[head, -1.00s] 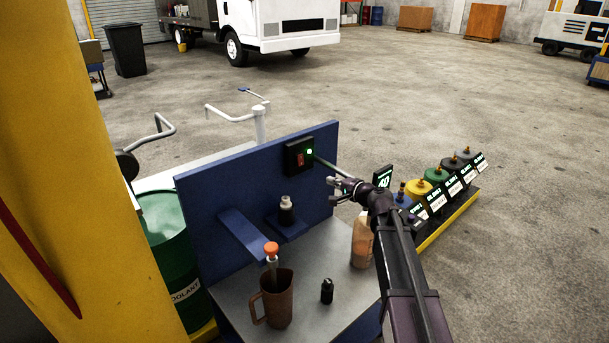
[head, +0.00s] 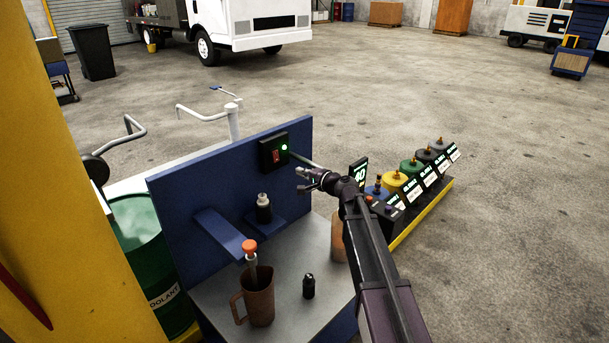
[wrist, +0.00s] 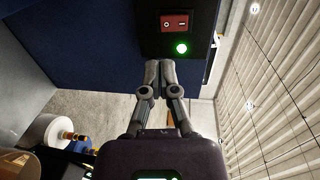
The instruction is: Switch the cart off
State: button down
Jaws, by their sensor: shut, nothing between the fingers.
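The cart's blue upright panel (head: 185,180) carries a black switch box (head: 266,158) near its top right corner. A red rocker switch (head: 276,156) sits on the box beside a lit green lamp (head: 284,147). In the wrist view the red rocker (wrist: 175,23) shows two markings, and the green lamp (wrist: 181,48) glows next to it. My gripper (head: 301,180) is shut and empty, just right of and below the box in the head view. In the wrist view its fingertips (wrist: 160,64) are together close to the box's lamp end; I cannot tell whether they touch it.
The cart's grey top holds a brown jug (head: 257,300) with an orange-topped tool, and a small black bottle (head: 308,286). A dark bottle (head: 263,209) stands on a blue shelf. A green drum (head: 150,255) is at left. Several coloured canisters (head: 411,170) line a rack at right.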

aim_at(273, 162)
jog(key=b+x, duration=0.1)
jog(key=x, duration=1)
jog(key=shift+w+a+f+b, duration=0.15)
jog(key=shift+w+b, duration=0.05)
jog(key=shift+b, duration=0.1)
jog(key=shift+s, duration=0.1)
dwell(0.3)
jog(key=s+d+f+b, duration=0.2)
jog(key=s+d, duration=0.7)
jog(key=shift+s+d, duration=0.35)
jog(key=shift+d, duration=0.05)
jog(key=shift+s, duration=0.1)
